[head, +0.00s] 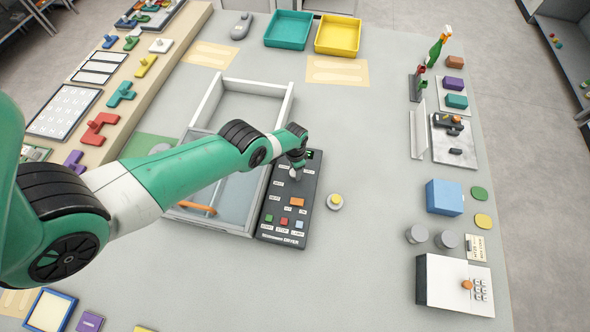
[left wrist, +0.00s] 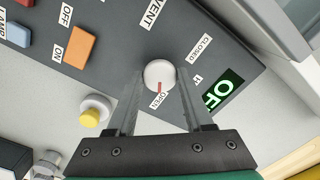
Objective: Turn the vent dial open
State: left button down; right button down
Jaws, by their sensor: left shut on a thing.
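The vent dial (left wrist: 158,74) is a round white knob on the dark control panel (left wrist: 222,38), with labels CLOSED, 1/2 and OPEN beside it. Its red mark points at the OPEN label. My left gripper (left wrist: 160,82) is shut on the dial, one finger on each side. In the head view my left gripper (head: 296,170) reaches down onto the upper part of the panel (head: 267,221) and hides most of the dial. A small display (left wrist: 223,91) with bright green letters, partly cut off, sits near the dial. My right gripper is not in view.
An orange switch (head: 296,202) and several small coloured buttons sit lower on the panel. A yellow-topped button (head: 336,201) stands just right of it. A clear-walled enclosure (head: 214,220) with an orange handle adjoins the panel's left side.

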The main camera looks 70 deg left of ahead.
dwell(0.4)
pick_arm(q)
jog(key=shift+c, duration=1.4)
grip_release()
notch_tip(320, 180, up, 12)
jog(key=p, duration=1.1)
jog(key=shift+f, duration=0.2)
